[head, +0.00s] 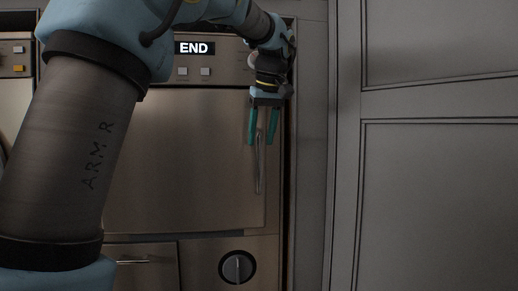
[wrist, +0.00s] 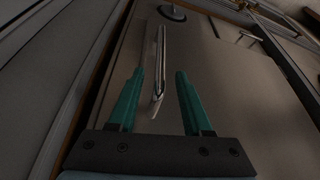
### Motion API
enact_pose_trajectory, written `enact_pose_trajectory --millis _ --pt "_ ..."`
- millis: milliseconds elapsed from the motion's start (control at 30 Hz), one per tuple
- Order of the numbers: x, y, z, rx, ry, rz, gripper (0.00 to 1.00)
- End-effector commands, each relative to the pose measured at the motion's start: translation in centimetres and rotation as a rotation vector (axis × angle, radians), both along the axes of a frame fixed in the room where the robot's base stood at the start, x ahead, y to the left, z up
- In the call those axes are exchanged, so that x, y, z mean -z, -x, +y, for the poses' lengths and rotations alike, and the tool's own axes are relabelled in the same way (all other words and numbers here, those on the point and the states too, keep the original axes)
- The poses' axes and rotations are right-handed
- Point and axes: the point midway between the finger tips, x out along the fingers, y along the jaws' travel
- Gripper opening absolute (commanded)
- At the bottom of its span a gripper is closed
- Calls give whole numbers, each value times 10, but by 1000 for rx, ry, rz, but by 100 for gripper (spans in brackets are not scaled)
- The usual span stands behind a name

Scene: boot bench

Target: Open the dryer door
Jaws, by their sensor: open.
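The dryer door (head: 180,165) is a flat metal panel and looks shut in the head view. Its handle (head: 259,170) is a thin upright bar near the door's right edge. My gripper (head: 263,143) points down at the upper part of the handle, with teal fingers apart. In the wrist view my gripper (wrist: 155,85) is open, and the handle (wrist: 160,60) shows between the lines of its two fingers, closer to the left one. I cannot tell whether a finger touches it. The door (wrist: 215,75) also fills much of the wrist view.
A round knob (head: 237,267) and a lower drawer handle (head: 132,261) are below. Grey panelled cabinetry (head: 440,190) stands at right. My arm covers the left side.

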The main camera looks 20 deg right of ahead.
Motion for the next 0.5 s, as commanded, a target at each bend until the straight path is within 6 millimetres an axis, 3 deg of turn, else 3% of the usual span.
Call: enact_pose_trajectory --millis 233,500 --pt "32 -14 1 -2 -1 1 50" --pt "42 -18 1 0 0 -1 50"
